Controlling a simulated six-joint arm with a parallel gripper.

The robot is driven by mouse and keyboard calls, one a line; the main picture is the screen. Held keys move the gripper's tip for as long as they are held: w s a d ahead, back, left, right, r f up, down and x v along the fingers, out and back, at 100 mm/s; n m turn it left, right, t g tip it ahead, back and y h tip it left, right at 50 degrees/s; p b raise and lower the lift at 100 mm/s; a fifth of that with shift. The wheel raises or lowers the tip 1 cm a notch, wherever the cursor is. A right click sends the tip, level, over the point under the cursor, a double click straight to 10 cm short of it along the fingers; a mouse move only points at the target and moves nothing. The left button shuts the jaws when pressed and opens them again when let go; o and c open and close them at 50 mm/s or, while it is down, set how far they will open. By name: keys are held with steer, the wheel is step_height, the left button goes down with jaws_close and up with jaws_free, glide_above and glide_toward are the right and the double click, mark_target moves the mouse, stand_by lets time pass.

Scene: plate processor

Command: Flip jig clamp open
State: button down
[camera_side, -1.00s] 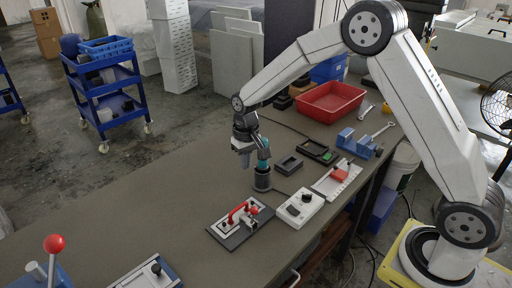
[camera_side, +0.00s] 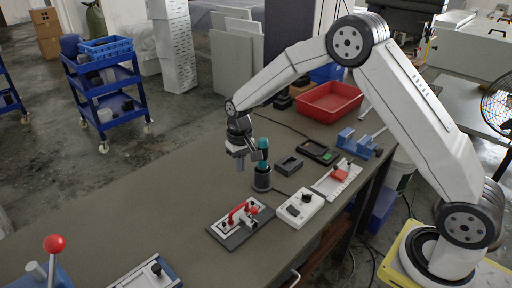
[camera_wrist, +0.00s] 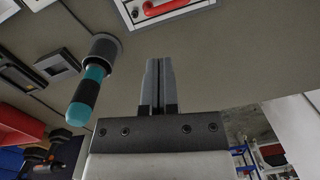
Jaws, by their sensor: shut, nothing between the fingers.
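The jig (camera_side: 240,222) is a dark base with a light plate on the bench. Its clamp has a red handle (camera_side: 236,212) and a red knob (camera_side: 253,210). In the wrist view the jig (camera_wrist: 160,12) shows only partly at the top edge, with part of the red handle (camera_wrist: 166,6). My gripper (camera_side: 240,166) hangs above the bench, behind the jig and apart from it. In the wrist view my gripper's fingers (camera_wrist: 158,65) are together with nothing between them. I cannot tell the clamp's exact position.
A teal-handled tool stands in a dark round holder (camera_side: 262,180), close beside my gripper; the teal handle (camera_wrist: 87,92) shows in the wrist view. A white control box (camera_side: 300,208) sits right of the jig.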

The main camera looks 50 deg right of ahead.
steer(key=f, duration=0.9)
steer(key=shift+s+a, duration=0.2)
steer(key=shift+a, duration=0.05)
steer(key=shift+s+a+f, duration=0.1)
steer(key=shift+s+f, duration=0.05)
steer(key=shift+s, duration=0.5)
steer(key=shift+s+a+f, duration=0.1)
steer(key=shift+s+a, duration=0.05)
steer(key=shift+s, duration=0.45)
steer(key=shift+s+a+f, duration=0.1)
steer(key=shift+s+f, duration=0.05)
steer(key=shift+s, duration=0.5)
steer(key=shift+s+a+t, duration=0.1)
steer(key=shift+s+t, duration=0.7)
steer(key=shift+t, duration=0.1)
steer(key=shift+s+t, duration=0.25)
steer(key=shift+t, duration=0.15)
steer(key=shift+s+f+t, duration=0.65)
steer(key=shift+s, duration=0.55)
steer(key=shift+s+f+t, duration=0.6)
steer(key=shift+s, duration=0.6)
steer(key=shift+s+f+t, duration=0.65)
steer(key=shift+s, duration=0.55)
steer(key=shift+s+f, duration=0.15)
steer(key=shift+s, duration=0.15)
